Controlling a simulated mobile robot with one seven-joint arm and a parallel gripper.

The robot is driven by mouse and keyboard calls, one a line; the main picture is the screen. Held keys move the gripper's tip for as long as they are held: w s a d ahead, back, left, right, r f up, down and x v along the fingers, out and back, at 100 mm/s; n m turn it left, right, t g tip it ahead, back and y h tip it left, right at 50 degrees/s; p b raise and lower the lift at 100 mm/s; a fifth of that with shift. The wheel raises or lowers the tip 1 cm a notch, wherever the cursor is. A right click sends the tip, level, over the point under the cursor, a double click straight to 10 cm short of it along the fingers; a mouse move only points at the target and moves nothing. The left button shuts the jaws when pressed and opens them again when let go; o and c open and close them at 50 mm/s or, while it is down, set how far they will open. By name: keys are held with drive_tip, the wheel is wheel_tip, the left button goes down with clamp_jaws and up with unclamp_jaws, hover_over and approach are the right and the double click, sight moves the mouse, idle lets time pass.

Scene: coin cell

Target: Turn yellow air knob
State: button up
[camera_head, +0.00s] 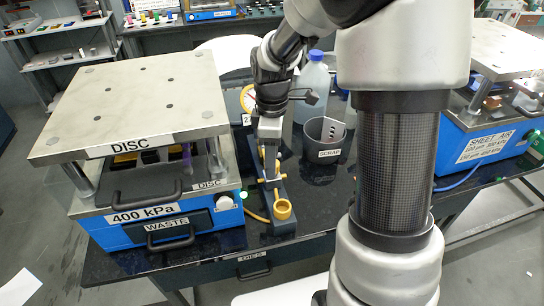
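A yellow round knob (282,209) sits at the near end of a narrow dark block (285,226) on the black table, just right of the blue DISC press. A smaller yellow bar-like part (271,180) shows on the same block, behind the round knob. My gripper (270,172) points down over this block, with its tip at or just above the yellow bar. I cannot tell whether it touches the bar, or whether its fingers are open or shut. A thin yellow hose (256,215) runs beside the block.
The DISC press (125,107) with its 400 kPa label stands close on the left. A grey SCRAP cup (325,139), a clear blue-tinted bottle (313,83) and a round gauge (247,99) stand behind. The SHEET AIR press (490,150) is at right.

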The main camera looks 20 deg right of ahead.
drive_tip(key=c, duration=1)
drive_tip(key=shift+c, duration=0.2)
drive_tip(key=shift+m, duration=0.4)
drive_tip(key=m, duration=0.4)
drive_tip(key=shift+m, duration=0.4)
drive_tip(key=m, duration=0.5)
drive_tip(key=shift+m, duration=0.7)
drive_tip(key=o, duration=1)
drive_tip(key=shift+o, duration=0.2)
